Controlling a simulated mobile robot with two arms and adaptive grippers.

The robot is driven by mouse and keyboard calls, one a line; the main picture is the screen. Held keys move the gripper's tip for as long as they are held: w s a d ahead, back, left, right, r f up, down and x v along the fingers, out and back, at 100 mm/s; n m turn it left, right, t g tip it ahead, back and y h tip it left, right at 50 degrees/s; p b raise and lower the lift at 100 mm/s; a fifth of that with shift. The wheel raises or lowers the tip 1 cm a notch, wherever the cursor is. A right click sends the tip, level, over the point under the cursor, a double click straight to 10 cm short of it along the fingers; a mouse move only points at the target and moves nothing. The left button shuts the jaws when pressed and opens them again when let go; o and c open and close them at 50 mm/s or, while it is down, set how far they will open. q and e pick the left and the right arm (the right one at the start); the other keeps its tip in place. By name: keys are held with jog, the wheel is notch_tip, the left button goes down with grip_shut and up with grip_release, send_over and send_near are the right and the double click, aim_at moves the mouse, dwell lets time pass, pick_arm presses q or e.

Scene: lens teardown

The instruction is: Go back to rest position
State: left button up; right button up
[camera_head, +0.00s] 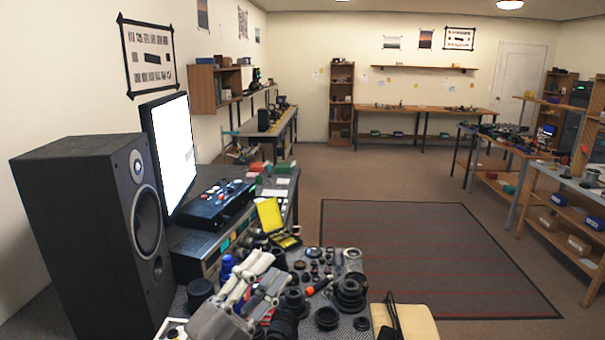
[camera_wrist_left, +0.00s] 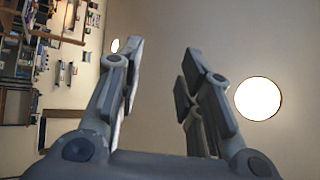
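My left gripper (camera_head: 262,275) is in the head view at the bottom, left of centre, above the cluttered near end of the bench. In the left wrist view the left gripper (camera_wrist_left: 160,58) has its two fingers well apart with nothing between them. Behind them that view shows a plain pale surface with a bright round light (camera_wrist_left: 258,98). The lens parts (camera_head: 348,292) are dark rings and barrels spread on the bench to the right of the gripper. My right gripper is not in view.
A large black speaker (camera_head: 85,230) and a lit monitor (camera_head: 172,150) stand left of the gripper. A black control box (camera_head: 215,203) and an open yellow case (camera_head: 270,215) are behind it. A beige board (camera_head: 415,322) is at the lower right. The floor mat (camera_head: 430,255) is clear.

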pick_arm(q)
jog(key=s+a+f+n+g+y, duration=0.2)
jog(key=a+f+n+y, duration=0.5)
jog(key=f+n, duration=0.15)
jog(key=s+a+f+n+g+y, duration=0.1)
jog(key=a+f+n+y, duration=0.5)
jog(key=f+n+y, duration=0.3)
jog(key=s+a+f+n+g+h, duration=0.1)
jog(key=s+f+g, duration=0.5)
jog(key=s+f, duration=0.45)
jog(key=s+f+n+g+h, duration=0.15)
jog(key=s+f+g, duration=0.5)
jog(key=s, duration=0.65)
notch_tip(320, 180, down, 28)
jog(key=s+b, duration=0.1)
jog(key=s, duration=0.1)
jog(key=s+a+f+g+y, duration=0.1)
jog(key=s+a+f, duration=0.2)
jog(key=s+f, duration=1.3)
jog(key=shift+s+b, duration=0.2)
jog(key=shift+b, duration=0.2)
jog(key=shift+a+g, duration=0.1)
jog(key=shift+g, duration=0.15)
